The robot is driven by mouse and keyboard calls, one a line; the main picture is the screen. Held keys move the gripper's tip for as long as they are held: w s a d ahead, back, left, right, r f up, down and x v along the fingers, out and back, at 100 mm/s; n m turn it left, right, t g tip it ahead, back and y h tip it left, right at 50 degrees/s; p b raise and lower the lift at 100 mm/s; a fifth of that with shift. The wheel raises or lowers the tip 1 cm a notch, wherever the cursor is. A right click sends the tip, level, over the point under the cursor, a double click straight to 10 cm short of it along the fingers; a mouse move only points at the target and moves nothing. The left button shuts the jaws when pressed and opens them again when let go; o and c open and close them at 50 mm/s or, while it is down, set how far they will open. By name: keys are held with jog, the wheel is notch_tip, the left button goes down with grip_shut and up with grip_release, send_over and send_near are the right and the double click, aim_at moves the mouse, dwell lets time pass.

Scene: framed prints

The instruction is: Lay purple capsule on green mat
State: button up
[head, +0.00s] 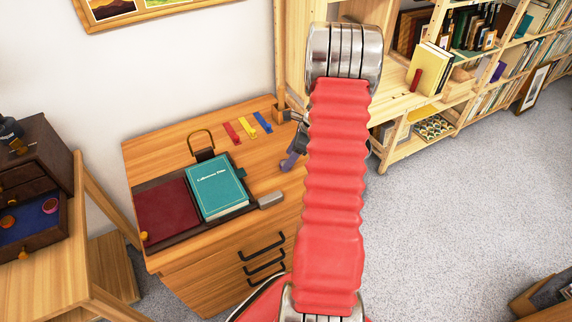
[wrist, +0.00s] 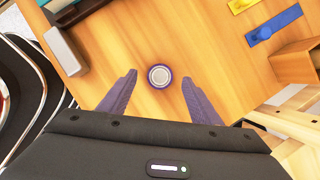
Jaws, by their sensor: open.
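A round purple-rimmed capsule (wrist: 159,76) with a pale, silvery face lies flat on the wooden desktop in the wrist view. My gripper (wrist: 158,82) is open, with one purple-grey finger to each side of the capsule in the picture. I cannot tell how high the fingertips are above it; no contact shows. In the head view my gripper (head: 291,158) is partly hidden behind my red arm, over the desk's right side. The capsule is hidden there. I cannot make out a green mat with certainty.
The desk (head: 165,150) carries a teal book (head: 217,187), a dark red pad (head: 165,212), a grey block (head: 271,200), and red, yellow and blue strips (head: 247,128). A shelf unit (head: 400,160) stands behind right. An open drawer (head: 35,225) at left holds round pieces.

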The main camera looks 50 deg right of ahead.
jog(key=shift+x, duration=1.05)
jog(key=shift+r, duration=0.1)
jog(key=c, duration=1.2)
notch_tip(320, 180, up, 10)
dwell(0.6)
